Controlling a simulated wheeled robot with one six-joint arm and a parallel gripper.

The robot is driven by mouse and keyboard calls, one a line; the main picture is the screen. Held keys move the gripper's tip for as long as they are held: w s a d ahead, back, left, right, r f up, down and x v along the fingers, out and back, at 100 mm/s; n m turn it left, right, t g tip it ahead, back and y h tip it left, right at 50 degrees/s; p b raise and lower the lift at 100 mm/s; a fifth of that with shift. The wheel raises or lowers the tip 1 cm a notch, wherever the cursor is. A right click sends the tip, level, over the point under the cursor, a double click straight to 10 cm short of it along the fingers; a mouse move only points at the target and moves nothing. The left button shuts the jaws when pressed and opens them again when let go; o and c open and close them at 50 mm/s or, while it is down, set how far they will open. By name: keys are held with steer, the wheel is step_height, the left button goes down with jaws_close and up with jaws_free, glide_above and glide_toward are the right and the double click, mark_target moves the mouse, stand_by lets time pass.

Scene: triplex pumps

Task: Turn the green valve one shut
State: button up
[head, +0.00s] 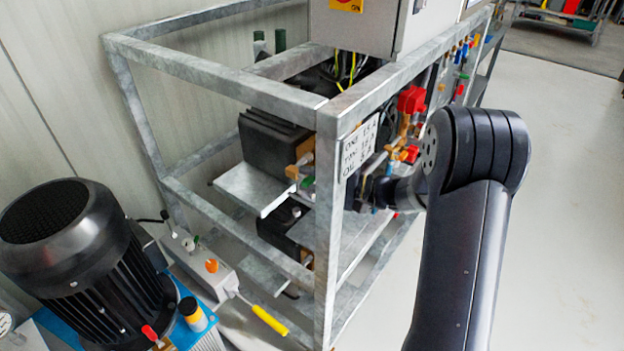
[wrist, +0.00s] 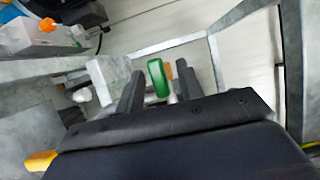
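The green valve handle (wrist: 158,78) shows in the wrist view as a rounded green lever, seen between my two fingers. My gripper (wrist: 161,92) is open, with one dark finger on each side of the handle and a visible gap at both sides. I cannot tell how deep the handle sits between the fingers. In the head view my gripper (head: 367,191) is beside the grey frame, partly hidden by the front post and the white label.
The galvanised pump frame (head: 325,230) stands close around my gripper, with red and brass fittings (head: 408,105) beyond it. A grey cabinet (head: 375,25) is above. A black motor (head: 75,260) is at the left. The floor (head: 570,200) to the right is clear.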

steer(key=v, duration=1)
steer(key=shift+s+d, duration=0.15)
steer(key=shift+d, duration=0.2)
steer(key=x, duration=1.1)
steer(key=shift+d, duration=0.15)
